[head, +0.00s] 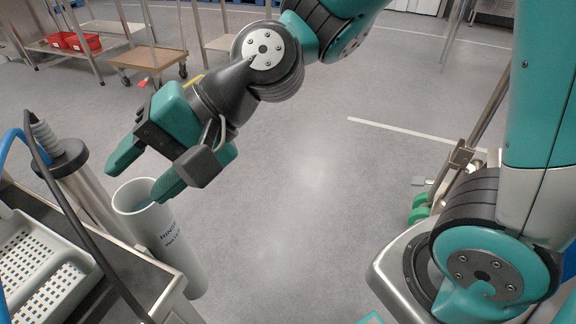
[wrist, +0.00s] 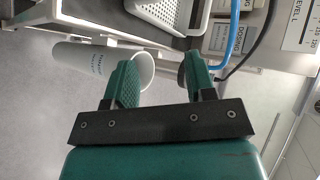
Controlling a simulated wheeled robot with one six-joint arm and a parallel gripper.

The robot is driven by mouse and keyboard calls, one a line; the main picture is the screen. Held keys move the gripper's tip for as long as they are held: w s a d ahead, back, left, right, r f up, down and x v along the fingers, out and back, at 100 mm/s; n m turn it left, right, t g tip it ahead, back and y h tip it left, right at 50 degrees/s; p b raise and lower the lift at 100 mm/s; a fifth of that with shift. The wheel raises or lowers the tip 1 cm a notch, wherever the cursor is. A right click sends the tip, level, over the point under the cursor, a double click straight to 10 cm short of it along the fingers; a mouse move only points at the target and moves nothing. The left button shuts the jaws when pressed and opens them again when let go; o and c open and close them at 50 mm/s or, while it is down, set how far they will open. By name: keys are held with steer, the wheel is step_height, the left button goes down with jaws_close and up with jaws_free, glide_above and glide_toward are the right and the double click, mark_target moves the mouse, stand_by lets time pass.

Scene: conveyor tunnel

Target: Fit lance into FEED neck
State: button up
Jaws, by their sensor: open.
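A steel tube with a dark round cap (head: 62,160) and a ribbed grey hose fitting stands at the left in the head view. It may be the lance, but I see no label on it. My gripper (head: 142,176) is open and empty, above and beside a white open-topped tube (head: 172,238) with dark lettering. In the wrist view my gripper (wrist: 160,78) shows its two green fingers apart, with the white tube (wrist: 90,60) behind the left finger. The dark cap is partly hidden behind the right finger. I cannot identify a FEED neck.
A pale perforated basket (head: 40,270) sits on a steel-edged bench at lower left. A blue hose (wrist: 238,42) and a black cable run near the cap. A signboard marked LEVEL (wrist: 302,25) shows in the wrist view. Open floor (head: 310,190) lies to the right.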

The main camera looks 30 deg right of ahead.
steer(key=s+d+n+g+h, duration=0.1)
steer(key=s+d+n+h, duration=0.35)
steer(key=d, duration=0.25)
steer(key=s+d+n+h, duration=0.3)
steer(key=d+n, duration=0.2)
steer(key=d, duration=0.2)
step_height(320, 180, up, 13)
steer(key=p, duration=1.4)
steer(key=shift+r, duration=0.2)
steer(key=shift+w+d, duration=0.1)
steer(key=shift+c, duration=0.7)
